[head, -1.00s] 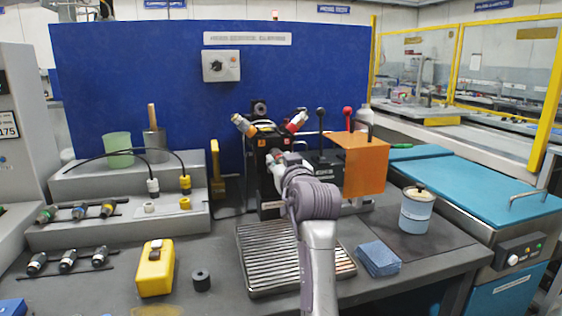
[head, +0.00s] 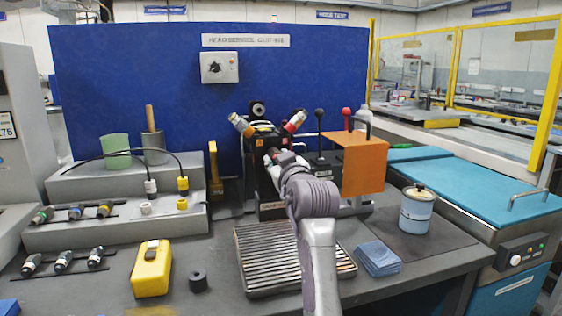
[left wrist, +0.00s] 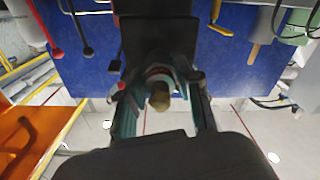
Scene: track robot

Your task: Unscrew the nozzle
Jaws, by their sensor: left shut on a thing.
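The nozzle (left wrist: 159,97) has a brassy tip and a red and white band in the left wrist view. My left gripper (left wrist: 158,88) is shut on it, one finger on each side. In the head view my left gripper (head: 273,160) is at the front of the black head unit (head: 266,140), where my wrist and arm hide part of the nozzle. Two other nozzles stick up from the unit, one with a yellow band (head: 241,124) on the left and one with a red band (head: 295,122) on the right. My right gripper is not in view.
An orange shield (head: 362,165) stands close on the right, beside black and red levers (head: 346,114). A ribbed tray (head: 262,262) lies below my arm. A yellow box (head: 151,270), a black ring (head: 198,281), blue cloths (head: 379,259) and a canister (head: 416,211) stand around it.

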